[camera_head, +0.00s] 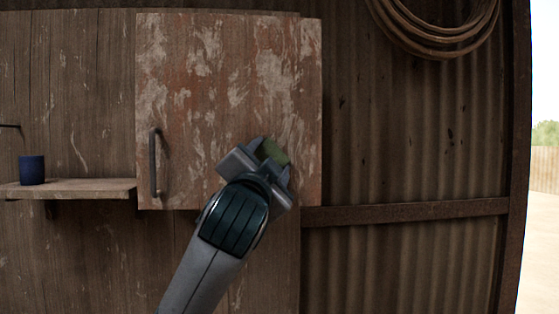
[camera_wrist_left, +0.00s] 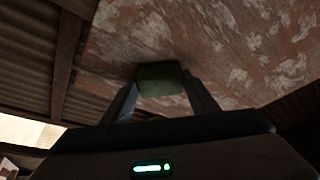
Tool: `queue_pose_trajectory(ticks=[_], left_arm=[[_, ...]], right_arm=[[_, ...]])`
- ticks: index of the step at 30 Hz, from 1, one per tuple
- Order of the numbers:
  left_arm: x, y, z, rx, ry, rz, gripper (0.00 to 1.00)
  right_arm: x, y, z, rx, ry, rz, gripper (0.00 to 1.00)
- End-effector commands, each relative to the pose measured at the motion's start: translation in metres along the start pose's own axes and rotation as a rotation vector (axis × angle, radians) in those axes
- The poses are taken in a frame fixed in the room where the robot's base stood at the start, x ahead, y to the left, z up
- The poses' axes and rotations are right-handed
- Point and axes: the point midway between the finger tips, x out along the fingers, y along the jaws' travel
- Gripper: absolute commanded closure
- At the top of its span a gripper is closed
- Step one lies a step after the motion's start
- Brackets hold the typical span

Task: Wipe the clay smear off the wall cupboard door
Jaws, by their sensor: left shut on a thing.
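The wall cupboard door (camera_head: 190,80) is reddish brown with pale, patchy marks over much of its face. I cannot tell which of these marks is the clay smear. My left gripper (camera_head: 268,160) is in front of the door's lower right part. It is shut on a green block-like sponge (camera_head: 273,151). In the left wrist view the sponge (camera_wrist_left: 160,79) sits between the two fingers, against or very close to the door (camera_wrist_left: 225,45); I cannot tell if it touches. A dark vertical handle (camera_head: 153,162) is at the door's lower left. My right gripper is not in view.
A small shelf (camera_head: 90,188) with a dark blue cup (camera_head: 32,170) is left of the cupboard. A coiled rope or hose (camera_head: 440,40) hangs at the upper right. A wooden rail (camera_head: 410,213) crosses the corrugated wall. An opening is at the far right.

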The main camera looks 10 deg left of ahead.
Motion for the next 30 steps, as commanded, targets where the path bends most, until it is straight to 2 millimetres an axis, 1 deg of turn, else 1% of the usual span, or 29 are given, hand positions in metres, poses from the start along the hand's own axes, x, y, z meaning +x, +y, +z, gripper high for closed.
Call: queue_pose_trajectory(ticks=[3,17,30], left_arm=[[-0.001,-0.003,0.004,0.0,-0.001,0.0,0.64],[-0.002,-0.005,0.005,0.0,0.0,0.001,0.64],[-0.008,-0.026,0.027,0.0,-0.002,-0.001,0.64]], right_arm=[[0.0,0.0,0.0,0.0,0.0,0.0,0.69],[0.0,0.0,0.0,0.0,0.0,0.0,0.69],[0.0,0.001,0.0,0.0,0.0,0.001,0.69]])
